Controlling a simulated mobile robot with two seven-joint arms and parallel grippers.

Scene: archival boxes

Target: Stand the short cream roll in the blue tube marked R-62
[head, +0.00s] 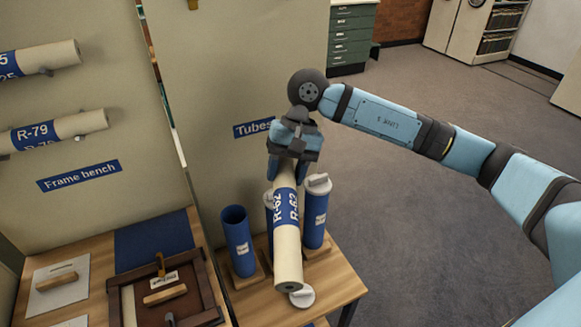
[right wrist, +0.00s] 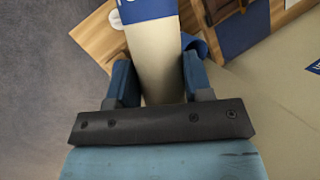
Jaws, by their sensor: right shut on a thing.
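My right gripper (head: 287,168) is shut on a cream roll (head: 287,250) with a blue band reading R-62. The roll hangs tilted, its near end lower, above the small tube table. In the right wrist view the roll (right wrist: 160,60) lies between the two fingers (right wrist: 155,85). An open blue tube (head: 237,240) stands upright to the left of the roll. A capped blue tube (head: 315,215) stands to its right. Another blue tube (head: 269,212) is mostly hidden behind the roll. The tube labels are too small to read. My left gripper is out of view.
A loose white cap (head: 302,297) lies on the wooden tube table (head: 345,285). A brown frame (head: 205,280) lies on the bench at left. Other rolls, one marked R-79 (head: 60,130), hang on the wall panel. Open floor (head: 430,180) lies to the right.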

